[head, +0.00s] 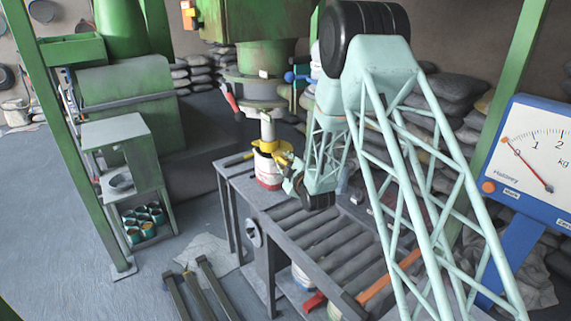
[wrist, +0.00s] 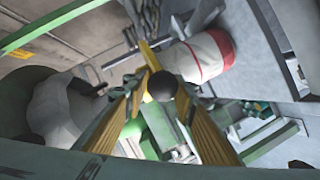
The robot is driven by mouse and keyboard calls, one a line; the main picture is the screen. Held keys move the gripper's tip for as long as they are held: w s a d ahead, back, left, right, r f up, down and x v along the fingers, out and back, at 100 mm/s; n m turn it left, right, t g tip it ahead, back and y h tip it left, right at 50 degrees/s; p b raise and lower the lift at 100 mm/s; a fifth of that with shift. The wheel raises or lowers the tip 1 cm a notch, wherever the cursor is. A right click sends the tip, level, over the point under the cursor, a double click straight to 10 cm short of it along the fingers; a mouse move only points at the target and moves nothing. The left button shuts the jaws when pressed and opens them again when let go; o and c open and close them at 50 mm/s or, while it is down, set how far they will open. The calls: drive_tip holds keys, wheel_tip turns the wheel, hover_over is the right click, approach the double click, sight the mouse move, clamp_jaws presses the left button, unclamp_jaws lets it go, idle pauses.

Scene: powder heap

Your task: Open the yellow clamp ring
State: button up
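The yellow clamp ring (head: 266,146) sits around the pale spout under the green hopper, above a red and white container (head: 268,172). My gripper (head: 288,168) is at the ring's right side, partly hidden by my arm. In the wrist view, a yellow bar (wrist: 149,56), seemingly the ring's lever, ends in a dark round knob (wrist: 162,87). The knob lies between the tips of my two yellow-padded fingers, which stand apart. I cannot tell whether either finger touches it. The container (wrist: 203,57) lies beyond the knob.
A grey roller table (head: 310,235) runs below my arm. A red lever (head: 229,97) is left of the spout. A shelf with several small cans (head: 142,222) stands at left, and a blue dial scale (head: 530,160) at right. Stacked sacks (head: 450,95) lie behind.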

drive_tip(key=shift+c, duration=0.5)
clamp_jaws()
drive_tip(key=shift+r, duration=2.6)
drive_tip(key=shift+o, duration=0.5)
unclamp_jaws()
drive_tip(key=shift+f, duration=0.15)
drive_tip(key=v, duration=1.2)
